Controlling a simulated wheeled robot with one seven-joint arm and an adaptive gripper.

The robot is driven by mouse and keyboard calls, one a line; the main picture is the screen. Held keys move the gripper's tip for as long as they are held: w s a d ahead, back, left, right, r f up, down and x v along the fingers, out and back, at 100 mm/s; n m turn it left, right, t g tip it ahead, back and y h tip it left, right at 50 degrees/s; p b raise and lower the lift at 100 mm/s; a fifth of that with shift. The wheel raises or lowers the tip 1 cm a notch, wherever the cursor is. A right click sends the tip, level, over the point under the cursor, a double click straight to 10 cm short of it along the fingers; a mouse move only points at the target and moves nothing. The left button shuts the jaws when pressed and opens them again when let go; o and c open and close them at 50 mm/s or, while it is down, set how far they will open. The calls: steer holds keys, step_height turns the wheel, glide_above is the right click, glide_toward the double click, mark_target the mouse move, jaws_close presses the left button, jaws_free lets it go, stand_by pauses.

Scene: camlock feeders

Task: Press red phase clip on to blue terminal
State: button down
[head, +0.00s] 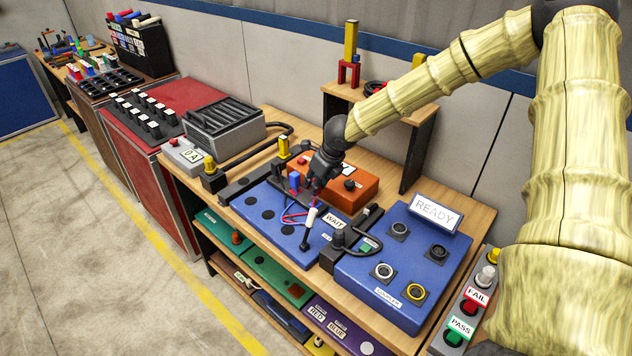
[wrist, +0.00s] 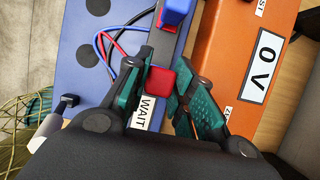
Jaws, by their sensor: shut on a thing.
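My gripper (head: 318,180) is over the back right of the blue board (head: 265,217). In the wrist view, my gripper (wrist: 162,76) has its green-padded fingers on both sides of the red clip (wrist: 160,83), shut on it. A blue block (wrist: 175,12) stands just beyond the red clip in the wrist view; it also shows left of my gripper in the head view (head: 294,180). I cannot tell whether this blue block is the terminal or a clip. The red clip's underside is hidden, so contact below it cannot be told.
Red, blue and black leads (wrist: 112,48) curve over the board. A WAIT label (head: 334,220) is beside my gripper. An orange 0 V box (head: 352,190) stands close behind. A blue READY box (head: 400,262) is to the right, and a wooden shelf (head: 420,125) behind.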

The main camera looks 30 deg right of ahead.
steer(key=shift+f+b, duration=0.55)
steer(key=shift+f, duration=0.45)
steer(key=shift+f, duration=0.15)
steer(key=c, duration=1.1)
jaws_free()
steer(key=shift+c, duration=0.2)
steer(key=w+p+v, duration=0.1)
steer(key=p+v, duration=0.3)
steer(key=v, duration=1.1)
steer(key=shift+r, duration=0.6)
steer(key=shift+a+f, duration=0.1)
steer(key=shift+a, duration=0.05)
